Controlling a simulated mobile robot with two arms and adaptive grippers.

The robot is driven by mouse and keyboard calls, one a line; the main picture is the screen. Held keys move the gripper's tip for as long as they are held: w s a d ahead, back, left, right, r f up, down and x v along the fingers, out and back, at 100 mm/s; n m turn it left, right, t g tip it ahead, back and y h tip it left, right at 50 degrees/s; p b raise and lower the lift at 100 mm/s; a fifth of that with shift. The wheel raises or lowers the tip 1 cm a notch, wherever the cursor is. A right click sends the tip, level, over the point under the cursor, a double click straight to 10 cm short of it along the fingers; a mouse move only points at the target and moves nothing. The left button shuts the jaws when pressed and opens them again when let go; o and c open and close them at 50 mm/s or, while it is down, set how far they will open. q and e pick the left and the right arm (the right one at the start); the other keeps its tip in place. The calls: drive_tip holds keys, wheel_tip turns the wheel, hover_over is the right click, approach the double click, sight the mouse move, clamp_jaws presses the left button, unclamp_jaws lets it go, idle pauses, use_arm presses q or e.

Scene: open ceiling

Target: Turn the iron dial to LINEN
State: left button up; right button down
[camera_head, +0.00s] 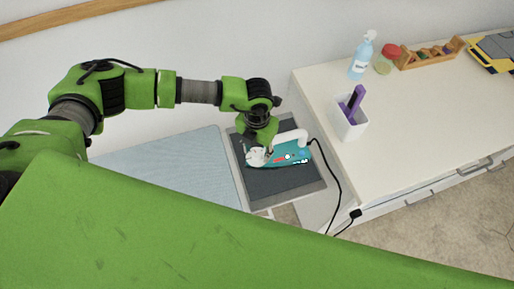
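The iron (292,154) is teal and white and rests on a dark panel in a grey frame (287,183) at the left end of the white cabinet. Its white handle (292,135) is on its far side, and its black cord leaves at the right. My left gripper (257,153) points down at the iron's left end, over or touching a rounded white part there. Whether its fingers are open or shut is too small to tell. I cannot make out the dial or its LINEN mark. My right gripper is not in view.
A pale blue ironing surface (175,168) lies left of the iron. The white cabinet top (420,125) carries a white cup with purple-handled things (348,120), a blue spray bottle (361,60), a wooden rack (428,54) and a yellow-grey object (494,50). Its middle is clear.

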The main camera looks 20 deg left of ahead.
use_arm(q)
drive_tip(key=shift+f, duration=0.25)
drive_tip(key=shift+c, duration=0.5)
drive_tip(key=c, duration=1)
